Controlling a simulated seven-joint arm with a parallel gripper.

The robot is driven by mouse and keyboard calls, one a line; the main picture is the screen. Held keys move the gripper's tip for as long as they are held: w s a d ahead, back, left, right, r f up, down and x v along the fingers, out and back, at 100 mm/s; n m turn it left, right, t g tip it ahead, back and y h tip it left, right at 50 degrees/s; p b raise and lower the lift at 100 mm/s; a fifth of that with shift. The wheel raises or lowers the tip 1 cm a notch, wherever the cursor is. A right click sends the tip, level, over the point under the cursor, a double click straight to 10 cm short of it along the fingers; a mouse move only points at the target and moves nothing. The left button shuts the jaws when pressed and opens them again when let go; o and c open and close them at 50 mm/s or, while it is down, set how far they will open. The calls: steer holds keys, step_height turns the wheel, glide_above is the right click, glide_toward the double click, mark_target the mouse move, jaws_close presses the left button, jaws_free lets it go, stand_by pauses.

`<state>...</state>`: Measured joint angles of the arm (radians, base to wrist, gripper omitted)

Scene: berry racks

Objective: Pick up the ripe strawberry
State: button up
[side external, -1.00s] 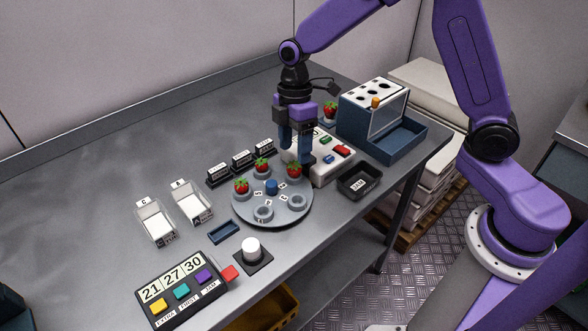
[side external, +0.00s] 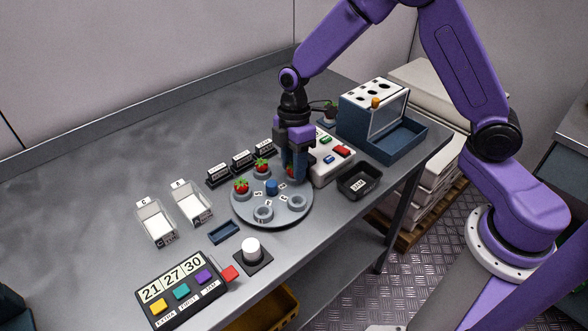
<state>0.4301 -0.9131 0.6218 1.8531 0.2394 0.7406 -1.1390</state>
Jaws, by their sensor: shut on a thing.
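My gripper (side external: 295,171) points down over the right back part of the round grey turntable (side external: 285,216). It is shut on a red strawberry (side external: 290,172), which is mostly hidden by the fingers. Two more red strawberries with green tops sit on the turntable: one at the left (side external: 241,187) and one at the back (side external: 262,165). They all look red at this size. A blue knob (side external: 271,187) stands at the turntable's middle, and empty ring holders (side external: 297,203) are at its front and right.
A white button box (side external: 335,165) stands close right of my gripper, with a dark tray (side external: 358,182) beside it. A blue rack (side external: 375,115) is behind. Black label blocks (side external: 242,160), clear bins (side external: 155,222) and a counter panel (side external: 182,289) stand left and front.

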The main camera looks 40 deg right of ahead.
steer(key=shift+r, duration=0.15)
steer(key=shift+r, duration=0.6)
steer(key=s+d+r, duration=0.4)
steer(key=s+r, duration=0.8)
steer(key=s, duration=0.1)
steer(key=w+a+f, duration=0.1)
steer(key=w+a, duration=1.1)
steer(key=a, duration=0.1)
steer(key=w+a+f, duration=0.3)
steer(key=w+a, duration=0.1)
steer(key=a, duration=0.3)
steer(key=w+a+f, duration=0.4)
steer(key=a, duration=0.2)
steer(key=shift+s+a+f, duration=0.1)
steer(key=shift+f, duration=2.45)
